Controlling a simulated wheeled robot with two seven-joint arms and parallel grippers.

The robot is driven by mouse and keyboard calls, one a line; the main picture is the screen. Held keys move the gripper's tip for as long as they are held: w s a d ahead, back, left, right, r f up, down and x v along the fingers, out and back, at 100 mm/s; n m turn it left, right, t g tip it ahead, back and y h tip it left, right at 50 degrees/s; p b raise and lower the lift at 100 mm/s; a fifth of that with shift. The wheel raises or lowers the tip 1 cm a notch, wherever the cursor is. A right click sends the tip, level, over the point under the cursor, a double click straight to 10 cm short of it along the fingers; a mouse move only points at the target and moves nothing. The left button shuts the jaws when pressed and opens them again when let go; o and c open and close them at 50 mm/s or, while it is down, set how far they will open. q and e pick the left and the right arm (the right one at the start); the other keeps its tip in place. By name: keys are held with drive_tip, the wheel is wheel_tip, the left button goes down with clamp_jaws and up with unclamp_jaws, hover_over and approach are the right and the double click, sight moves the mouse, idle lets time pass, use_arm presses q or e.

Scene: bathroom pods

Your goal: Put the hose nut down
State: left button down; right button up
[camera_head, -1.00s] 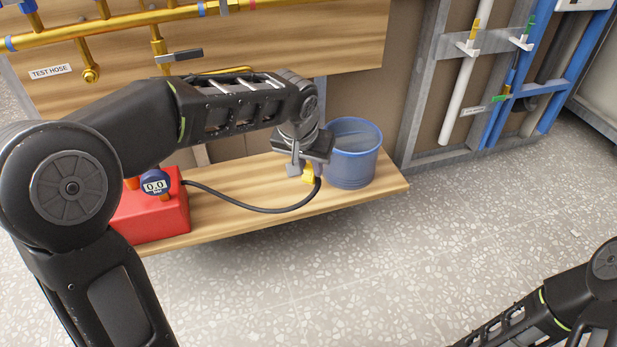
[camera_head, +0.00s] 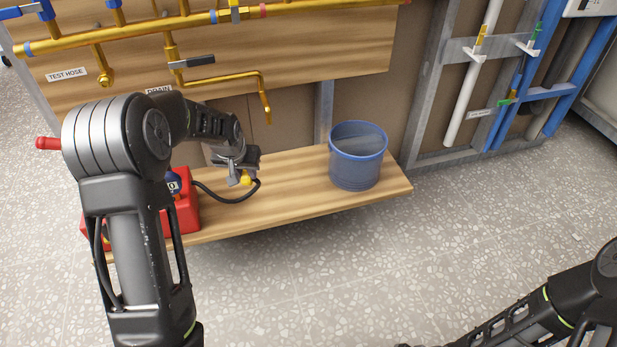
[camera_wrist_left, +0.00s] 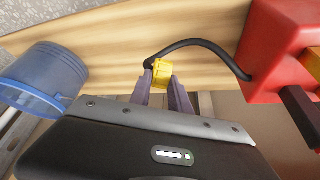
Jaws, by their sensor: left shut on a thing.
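The hose nut (camera_head: 246,179) is a small yellow piece at the end of a black hose (camera_head: 225,199). My left gripper (camera_head: 240,178) is shut on it, low over the wooden shelf. In the left wrist view the yellow nut (camera_wrist_left: 162,72) sits between the two fingertips (camera_wrist_left: 164,84), with the hose curving from it to the red pump box. I cannot tell whether the nut touches the shelf. Of my right arm only links show at the lower right of the head view; its gripper is not in view.
The wooden shelf (camera_head: 300,195) has free room between the hose and a blue bucket (camera_head: 357,160). The red pump box (camera_head: 188,212) stands at the left, partly behind my left arm. Brass pipes (camera_head: 262,95) hang from the board above.

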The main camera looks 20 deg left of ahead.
sight(247, 182)
use_arm(q)
wheel_tip(247, 182, down, 5)
drive_tip(key=shift+d+r+b, duration=0.1)
drive_tip(key=shift+b, duration=1.05)
drive_tip(key=shift+f+b, duration=1.1)
drive_tip(key=shift+f, duration=1.45)
drive_tip(key=shift+f, duration=0.1)
drive_tip(key=c, duration=1.2)
unclamp_jaws()
